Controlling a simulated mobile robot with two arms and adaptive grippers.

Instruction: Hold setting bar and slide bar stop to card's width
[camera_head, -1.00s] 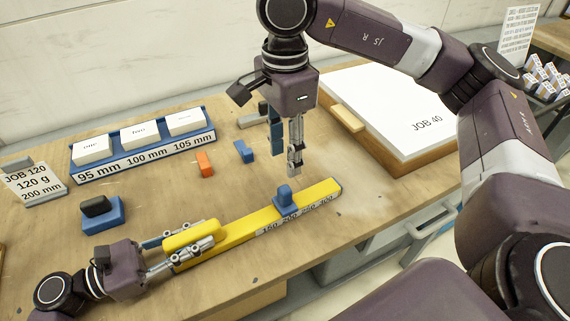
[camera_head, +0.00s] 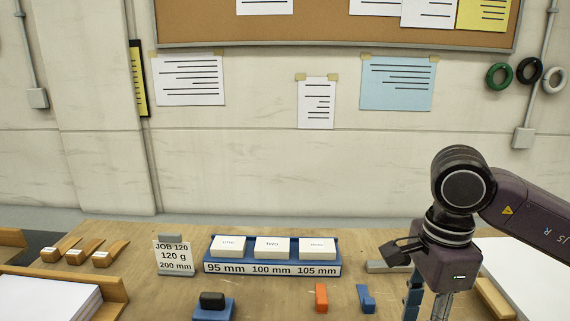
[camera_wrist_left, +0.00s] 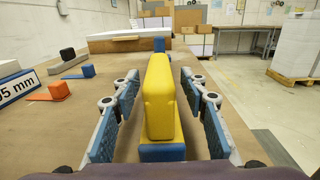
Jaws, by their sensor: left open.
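The job card (camera_head: 174,257) reads JOB 120, 120 g, 200 mm and stands at the left of the bench in the head view. The yellow setting bar (camera_wrist_left: 160,95) shows only in the left wrist view, end on. My left gripper (camera_wrist_left: 160,82) is open, with one finger on each side of the bar and gaps between. A small blue piece (camera_wrist_left: 159,44), seemingly the bar's stop, shows behind the bar; its scale position is hidden. My right gripper (camera_head: 428,303) points down at the lower right of the head view, fingers apart, tips cut off.
A blue tray (camera_head: 272,268) holds white blocks marked 95, 100 and 105 mm. An orange piece (camera_head: 321,297), a blue piece (camera_head: 366,298) and a blue block with a black top (camera_head: 213,309) stand in front of it. White sheets (camera_head: 520,270) lie at right.

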